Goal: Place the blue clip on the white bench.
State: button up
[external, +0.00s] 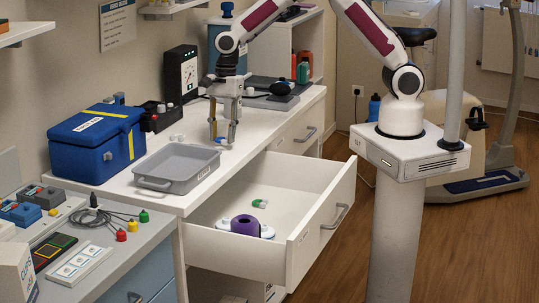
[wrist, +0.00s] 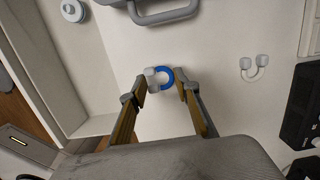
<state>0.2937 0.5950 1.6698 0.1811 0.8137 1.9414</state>
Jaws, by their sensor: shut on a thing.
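The blue clip is a small blue ring with a pale grey end, seen in the wrist view (wrist: 166,74) between my fingertips. In the external view a bit of blue shows at the fingertips (external: 221,141). My gripper (external: 223,138) points down, low over the white bench (external: 262,132), right behind the grey tray. In the wrist view my gripper (wrist: 162,84) is shut on the clip, with a finger on each side. The clip is at or just above the bench top; I cannot tell whether it touches.
A grey tray (external: 196,183) stands in front on the bench, and a blue box (external: 92,161) to the left. An open drawer (external: 322,219) holds a purple roll (external: 245,225) and a green-white clip (external: 260,203). A pale clip (wrist: 254,68) lies on the bench. Bare bench surrounds my fingertips.

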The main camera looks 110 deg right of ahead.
aim_at(224, 136)
jog(key=shift+f, duration=0.75)
jog(key=shift+f, duration=0.1)
jog(key=o, duration=0.7)
jog(key=shift+s+d+r, duration=0.15)
jog(key=shift+r, duration=1.1)
jog(key=shift+s+d+r, duration=0.1)
jog(key=shift+s+r, duration=0.05)
jog(key=shift+r, duration=1.15)
jog(key=shift+s+d+r, duration=0.15)
jog(key=shift+r, duration=1.1)
